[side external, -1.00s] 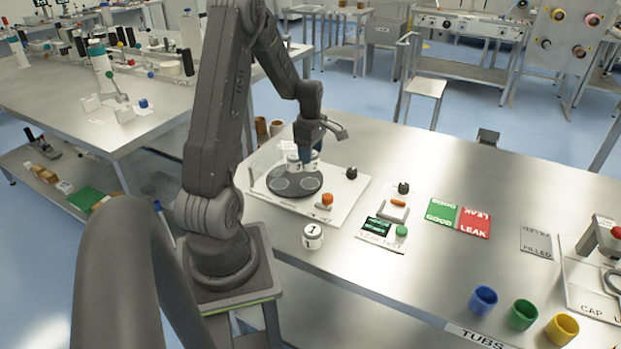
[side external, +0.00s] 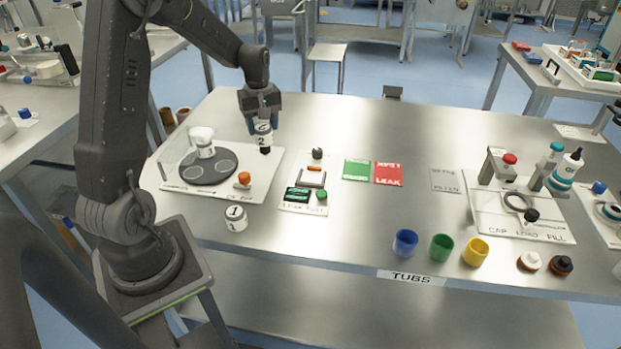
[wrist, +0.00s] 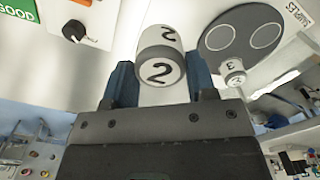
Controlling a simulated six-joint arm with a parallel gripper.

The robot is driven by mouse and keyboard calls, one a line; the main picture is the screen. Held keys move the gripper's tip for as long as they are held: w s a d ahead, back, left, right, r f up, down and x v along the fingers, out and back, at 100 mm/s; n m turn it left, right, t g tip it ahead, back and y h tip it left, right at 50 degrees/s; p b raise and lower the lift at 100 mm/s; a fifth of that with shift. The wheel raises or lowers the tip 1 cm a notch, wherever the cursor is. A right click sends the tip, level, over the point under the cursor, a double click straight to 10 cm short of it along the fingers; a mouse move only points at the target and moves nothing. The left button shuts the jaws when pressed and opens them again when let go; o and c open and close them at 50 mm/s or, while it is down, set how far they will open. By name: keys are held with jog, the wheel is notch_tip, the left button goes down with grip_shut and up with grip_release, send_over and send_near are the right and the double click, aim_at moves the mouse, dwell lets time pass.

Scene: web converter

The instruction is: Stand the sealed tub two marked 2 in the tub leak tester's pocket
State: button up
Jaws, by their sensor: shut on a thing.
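My gripper (side external: 262,112) is shut on the white tub marked 2 (side external: 263,133) and holds it upright above the bench, near the right back corner of the turntable's plate. In the wrist view the tub (wrist: 160,62) sits between the two blue fingers (wrist: 158,82), its 2 facing the camera. The leak tester (side external: 296,208) stands to the right of the held tub, with a dark green display, a green button (side external: 322,195) and a white block with an orange bar (side external: 313,175). I cannot make out the inside of its pocket.
The dark turntable (side external: 208,172) carries another white tub (side external: 204,148), marked 3 in the wrist view (wrist: 234,76). A tub marked 1 (side external: 236,218) stands in front. Black knobs (side external: 317,153) and an orange knob (side external: 244,178) stick up. Green and red cards (side external: 388,174) lie right.

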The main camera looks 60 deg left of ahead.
jog(key=shift+m, duration=0.5)
jog(key=w+d+f, duration=0.2)
jog(key=w+d, duration=0.1)
jog(key=w+d+f, duration=0.2)
jog(key=w+d, duration=0.1)
jog(key=w+d+f, duration=0.2)
jog(key=w+d, duration=0.1)
jog(key=shift+f, duration=0.25)
jog(key=shift+w+d+f, duration=0.1)
jog(key=shift+f, duration=1.95)
jog(key=shift+f, duration=0.1)
jog(key=o, duration=0.9)
jog(key=shift+c, duration=0.2)
